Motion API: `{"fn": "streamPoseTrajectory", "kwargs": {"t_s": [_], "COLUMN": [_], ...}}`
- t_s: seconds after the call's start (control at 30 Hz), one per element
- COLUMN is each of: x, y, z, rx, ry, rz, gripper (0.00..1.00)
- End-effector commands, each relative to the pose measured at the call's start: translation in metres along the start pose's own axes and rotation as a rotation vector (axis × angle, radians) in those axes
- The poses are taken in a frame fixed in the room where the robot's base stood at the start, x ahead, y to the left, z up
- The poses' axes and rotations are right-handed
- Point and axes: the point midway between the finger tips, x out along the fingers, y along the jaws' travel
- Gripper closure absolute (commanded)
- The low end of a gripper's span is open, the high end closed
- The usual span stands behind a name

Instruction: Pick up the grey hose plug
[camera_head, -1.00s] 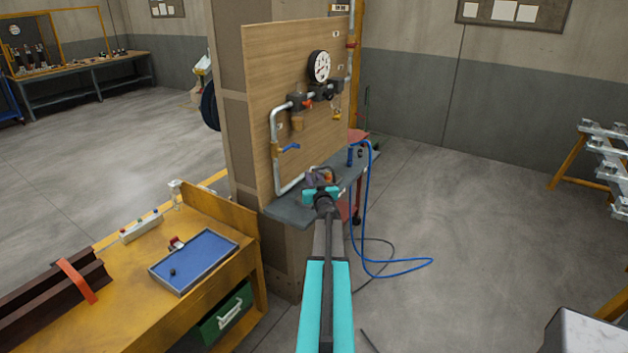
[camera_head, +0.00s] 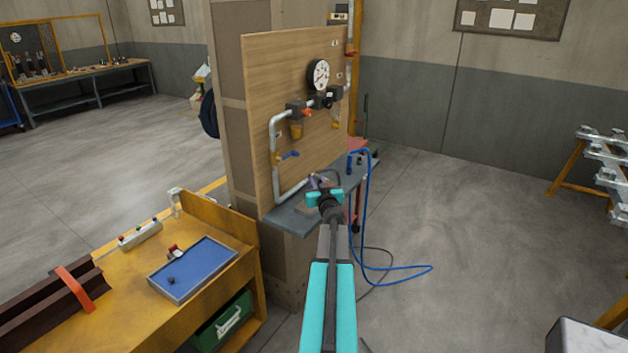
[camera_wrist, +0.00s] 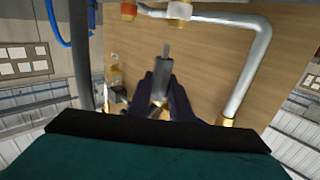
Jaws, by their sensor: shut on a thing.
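The grey hose plug (camera_wrist: 163,76) shows in the wrist view as a short grey cylinder with a thin tip and a brass-coloured part near the fingers. My gripper (camera_wrist: 160,92) has its dark fingers shut on it, one on each side. In the head view my gripper (camera_head: 319,183) is over the narrow grey shelf (camera_head: 291,220), in front of the wooden board. The plug is too small to make out there. Whether it is clear of the shelf I cannot tell.
The wooden board (camera_head: 262,90) carries grey piping, a gauge (camera_head: 318,75) and a blue-handled valve (camera_head: 290,155). A blue hose (camera_head: 367,220) hangs from the shelf to the floor. A yellow workbench (camera_head: 125,290) with a blue tray (camera_head: 212,262) stands left.

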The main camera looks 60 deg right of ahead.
Motion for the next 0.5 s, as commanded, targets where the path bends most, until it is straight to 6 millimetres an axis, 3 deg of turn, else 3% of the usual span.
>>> {"fn": "streamPoseTrajectory", "kwargs": {"t_s": [0.5], "x": [-0.083], "y": [0.031], "z": [-0.008], "rx": [0.000], "ry": [0.001], "rz": [0.001], "gripper": [1.00]}}
